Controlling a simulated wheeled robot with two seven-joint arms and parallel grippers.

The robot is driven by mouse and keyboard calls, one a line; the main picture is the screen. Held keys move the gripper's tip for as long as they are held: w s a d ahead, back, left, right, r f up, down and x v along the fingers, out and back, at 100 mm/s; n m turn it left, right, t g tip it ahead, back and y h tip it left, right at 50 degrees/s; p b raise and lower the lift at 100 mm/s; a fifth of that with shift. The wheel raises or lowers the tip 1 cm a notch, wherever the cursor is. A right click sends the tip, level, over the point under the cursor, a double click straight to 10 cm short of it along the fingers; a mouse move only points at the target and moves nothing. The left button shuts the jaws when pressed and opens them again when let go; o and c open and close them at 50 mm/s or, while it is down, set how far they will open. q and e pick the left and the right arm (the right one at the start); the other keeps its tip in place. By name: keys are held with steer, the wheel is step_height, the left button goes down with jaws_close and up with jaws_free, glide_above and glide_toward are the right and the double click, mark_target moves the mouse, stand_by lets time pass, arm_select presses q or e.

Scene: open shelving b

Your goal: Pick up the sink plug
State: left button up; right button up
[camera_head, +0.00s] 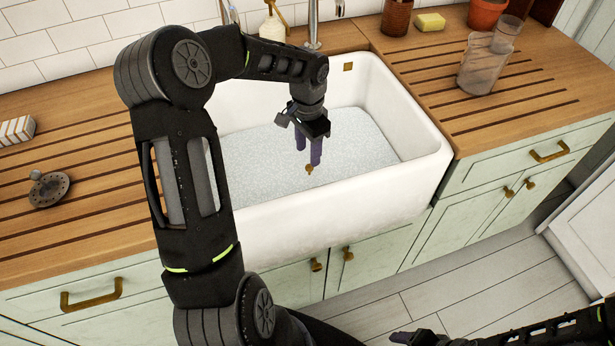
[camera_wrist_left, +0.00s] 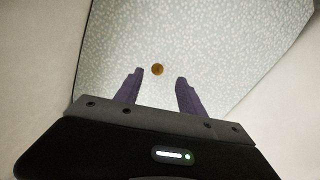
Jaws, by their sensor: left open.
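A small brass, round-topped piece that looks like the sink plug (camera_head: 309,168) shows in the pale speckled fill of the white sink (camera_head: 420,140). It is a small brass disc (camera_wrist_left: 157,69) in the left wrist view, just beyond and between my left fingertips. My left gripper (camera_head: 308,157) points down into the sink with its two purple fingers apart and empty. It also shows in the left wrist view (camera_wrist_left: 160,76). I cannot tell how high the fingertips are above the plug. Part of my right gripper (camera_head: 410,338) shows at the bottom edge; its jaw state is unclear.
A round metal strainer-like piece (camera_head: 48,190) lies on the left wooden counter. A tap (camera_head: 313,25) and a soap bottle (camera_head: 272,25) stand behind the sink. Glass jars (camera_head: 480,70), a yellow sponge (camera_head: 430,22) and a terracotta pot (camera_head: 486,13) are at right. The sink walls surround my left gripper.

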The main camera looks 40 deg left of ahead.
mark_target(309, 169)
arm_select(q)
steer(key=shift+f, duration=1.2)
steer(key=shift+d+f+p, duration=0.15)
steer(key=shift+f+p, duration=0.05)
steer(key=shift+f, duration=1.15)
steer(key=shift+d+f+p, duration=0.1)
steer(key=shift+f+p, duration=0.05)
steer(key=shift+f, duration=1.15)
steer(key=shift+c, duration=0.6)
jaws_close()
